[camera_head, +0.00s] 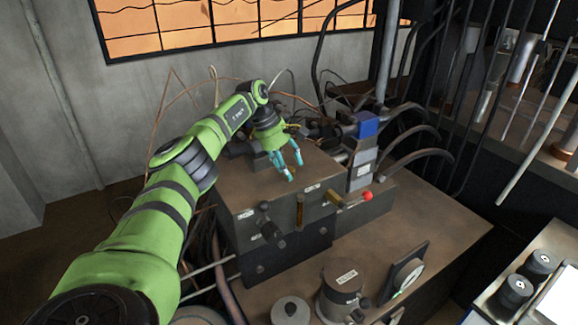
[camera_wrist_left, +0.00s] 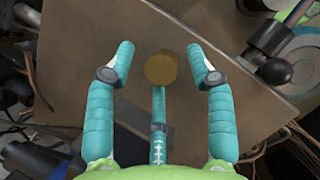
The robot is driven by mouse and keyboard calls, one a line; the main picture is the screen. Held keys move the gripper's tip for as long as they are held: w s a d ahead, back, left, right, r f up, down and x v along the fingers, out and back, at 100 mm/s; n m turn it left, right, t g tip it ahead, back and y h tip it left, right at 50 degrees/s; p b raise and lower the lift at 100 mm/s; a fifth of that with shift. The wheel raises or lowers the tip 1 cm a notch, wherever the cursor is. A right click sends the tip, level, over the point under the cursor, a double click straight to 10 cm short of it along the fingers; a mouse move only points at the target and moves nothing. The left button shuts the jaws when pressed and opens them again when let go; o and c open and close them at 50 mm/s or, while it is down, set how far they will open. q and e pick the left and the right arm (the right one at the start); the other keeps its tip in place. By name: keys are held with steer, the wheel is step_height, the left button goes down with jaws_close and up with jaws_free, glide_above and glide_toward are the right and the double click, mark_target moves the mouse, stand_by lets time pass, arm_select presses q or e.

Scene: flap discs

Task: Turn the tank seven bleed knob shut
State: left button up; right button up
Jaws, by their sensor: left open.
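My left gripper (camera_head: 293,171) is open above the brown top of a metal box (camera_head: 240,182), with its teal fingers pointing down. In the left wrist view a round brass knob (camera_wrist_left: 161,69) shows between the spread fingers, with a gap on both sides. No finger visibly grips it. In the head view a brass post (camera_head: 300,211) and a black knob (camera_head: 270,232) are on the box's front. I cannot tell whether the post is the same brass piece. The small labels are too blurred to read, so I cannot tell which knob is tank seven's. My right gripper is out of view.
A lever with a red ball (camera_head: 367,196) sticks out at the box's right. Behind it stands a valve block with a blue cap (camera_head: 367,124). Hoses and thin pipes crowd the back.

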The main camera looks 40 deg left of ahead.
arm_select(q)
steer(key=v, duration=1.1)
steer(key=shift+r, duration=0.3)
steer(key=shift+d, duration=0.1)
